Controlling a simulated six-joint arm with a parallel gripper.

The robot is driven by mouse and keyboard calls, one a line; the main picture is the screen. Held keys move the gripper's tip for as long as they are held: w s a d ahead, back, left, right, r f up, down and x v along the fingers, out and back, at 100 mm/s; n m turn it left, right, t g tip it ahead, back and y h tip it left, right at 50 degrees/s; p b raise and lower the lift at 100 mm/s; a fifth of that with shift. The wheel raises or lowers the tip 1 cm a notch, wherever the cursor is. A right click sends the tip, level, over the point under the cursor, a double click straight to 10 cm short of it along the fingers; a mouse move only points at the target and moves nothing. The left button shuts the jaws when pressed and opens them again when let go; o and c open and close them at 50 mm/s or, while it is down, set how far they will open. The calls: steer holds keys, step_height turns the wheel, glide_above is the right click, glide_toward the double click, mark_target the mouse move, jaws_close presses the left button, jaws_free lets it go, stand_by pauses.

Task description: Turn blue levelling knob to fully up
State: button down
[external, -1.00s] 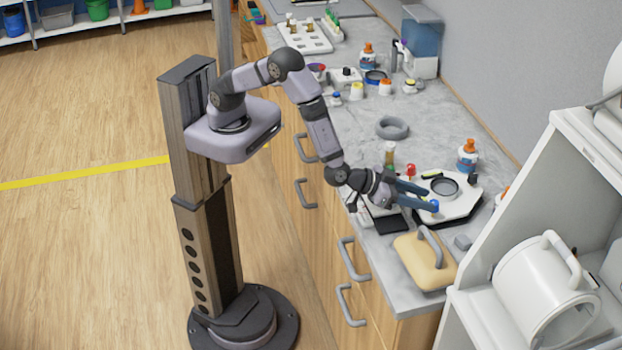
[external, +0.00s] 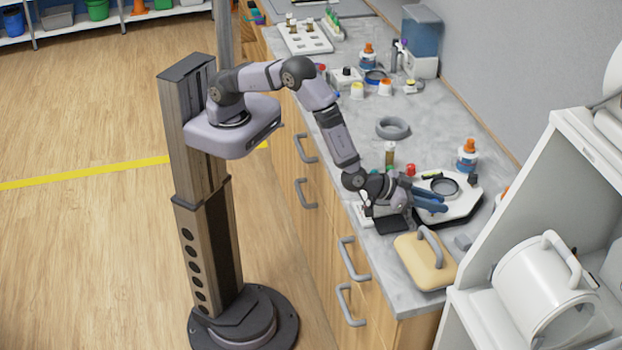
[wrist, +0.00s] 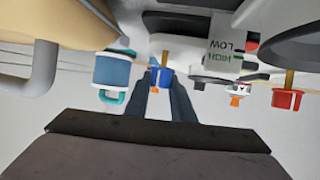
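The blue levelling knob (wrist: 162,77) sits on a brass post in the middle of the wrist view. In the external view it is hidden by my gripper. My gripper (external: 432,202) is low over the near edge of the white instrument. In the wrist view its two blue-grey fingers (wrist: 163,92) lie on either side of the blue knob, close against it, with only a narrow gap between them. The white instrument (external: 460,207) has a round dark-rimmed dish and a red knob (wrist: 287,98) on another brass post. A printed LOW/HIGH scale (wrist: 222,55) appears upside down, with an orange pointer beside it.
A tan block with a grey handle (external: 424,262) stands close in front of the gripper. A bottle with an orange cap (external: 467,155) is behind the instrument. A grey ring (external: 392,128) lies farther back. A white shelf unit (external: 560,190) stands at the right.

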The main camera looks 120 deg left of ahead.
steer(key=shift+n+y, duration=0.3)
steer(key=shift+n+g+y, duration=0.5)
steer(key=shift+n+g, duration=0.1)
steer(key=c, duration=1.5)
jaws_free()
steer(key=b+v, duration=0.2)
steer(key=v, duration=0.5)
steer(key=shift+s+r+b, duration=0.1)
steer(key=shift+r+b, duration=0.05)
steer(key=shift+b, duration=0.15)
